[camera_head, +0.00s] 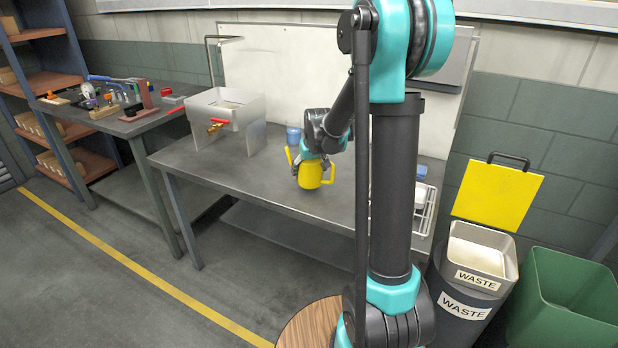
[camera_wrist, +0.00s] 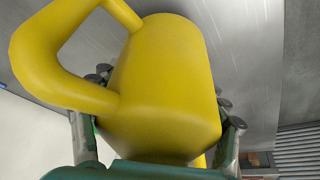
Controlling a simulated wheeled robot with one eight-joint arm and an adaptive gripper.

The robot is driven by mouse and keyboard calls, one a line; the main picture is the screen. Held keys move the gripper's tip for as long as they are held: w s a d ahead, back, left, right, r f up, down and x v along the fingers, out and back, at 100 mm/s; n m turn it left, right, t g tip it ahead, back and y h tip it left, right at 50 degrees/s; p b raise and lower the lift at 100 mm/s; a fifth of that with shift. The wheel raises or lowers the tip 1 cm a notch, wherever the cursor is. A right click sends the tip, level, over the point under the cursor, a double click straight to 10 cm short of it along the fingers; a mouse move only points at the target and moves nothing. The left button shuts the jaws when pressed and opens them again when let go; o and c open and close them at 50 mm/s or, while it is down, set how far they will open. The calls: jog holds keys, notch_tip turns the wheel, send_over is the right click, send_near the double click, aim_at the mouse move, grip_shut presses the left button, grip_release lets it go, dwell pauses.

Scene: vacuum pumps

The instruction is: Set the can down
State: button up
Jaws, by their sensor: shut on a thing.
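The yellow can (camera_head: 311,175) is at the middle of the grey metal table (camera_head: 240,176) in the head view, with handles or a spout sticking out at its sides. My gripper (camera_head: 308,155) is above and around it, shut on it. In the wrist view the can (camera_wrist: 165,75) fills the middle, with a thick yellow handle at upper left. The fingers of my gripper (camera_wrist: 158,130) lie on both sides of it. I cannot tell whether the can's base touches the tabletop.
A clear box with a brass tap (camera_head: 229,105) stands left of the can. A blue-topped container (camera_head: 294,136) is close behind it. A white wire rack (camera_head: 424,208) is at the table's right end. The tabletop between box and can is free. Waste bins (camera_head: 467,285) stand at right.

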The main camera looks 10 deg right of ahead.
jog(key=shift+f, duration=1.2)
jog(key=shift+f, duration=0.15)
jog(key=o, duration=1.2)
jog(key=shift+o, duration=0.2)
